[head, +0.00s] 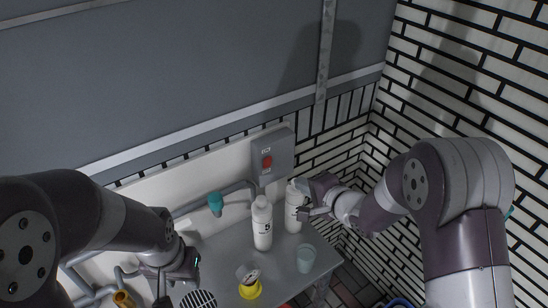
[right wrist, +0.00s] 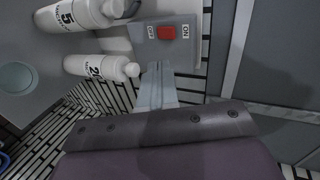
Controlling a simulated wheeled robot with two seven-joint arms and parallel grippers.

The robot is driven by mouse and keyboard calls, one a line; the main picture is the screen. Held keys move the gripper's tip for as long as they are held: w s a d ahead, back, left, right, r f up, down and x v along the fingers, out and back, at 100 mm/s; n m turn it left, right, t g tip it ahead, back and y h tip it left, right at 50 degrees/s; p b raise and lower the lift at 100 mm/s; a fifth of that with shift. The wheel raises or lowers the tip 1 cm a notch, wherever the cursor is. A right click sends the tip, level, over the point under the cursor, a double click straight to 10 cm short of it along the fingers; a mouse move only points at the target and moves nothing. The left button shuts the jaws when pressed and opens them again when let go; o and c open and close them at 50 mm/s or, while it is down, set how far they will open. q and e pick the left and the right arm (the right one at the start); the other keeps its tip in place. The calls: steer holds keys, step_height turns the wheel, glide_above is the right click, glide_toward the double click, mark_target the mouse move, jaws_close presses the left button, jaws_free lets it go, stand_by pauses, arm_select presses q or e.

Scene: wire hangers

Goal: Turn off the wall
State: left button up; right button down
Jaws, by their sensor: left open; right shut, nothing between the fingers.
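A grey switch box (head: 280,150) with a red switch (head: 267,161) is mounted on the wall above the back of the table. In the right wrist view the red switch (right wrist: 167,34) sits between an ON label (right wrist: 186,31) and an OFF label (right wrist: 151,32). I cannot tell which way it is set. My right gripper (head: 306,197) is shut and empty, below and to the right of the box. In the right wrist view its fingers (right wrist: 158,68) point toward the box, apart from the switch. My left gripper (head: 172,284) is open at the table's left side, far from the box.
Two white bottles, one in front (head: 262,226) and one behind (head: 293,212), stand on the grey table (head: 225,252) below the box, the rear one close to my right gripper. A translucent cup (head: 305,259) and a yellow item (head: 250,290) are nearer. A pipe (head: 235,189) runs along the wall.

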steer(key=p, duration=0.1)
glide_toward(267, 161)
step_height(267, 161, down, 3)
steer(key=w, duration=0.1)
steer(key=w+a, duration=0.1)
steer(key=w+a+p, duration=0.1)
steer(key=shift+w+a+r, duration=0.15)
steer(key=shift+w+r, duration=0.05)
steer(key=shift+w, duration=0.15)
steer(key=shift+w+a+p, duration=0.3)
steer(key=shift+w+a, duration=0.15)
steer(key=shift+w, duration=0.25)
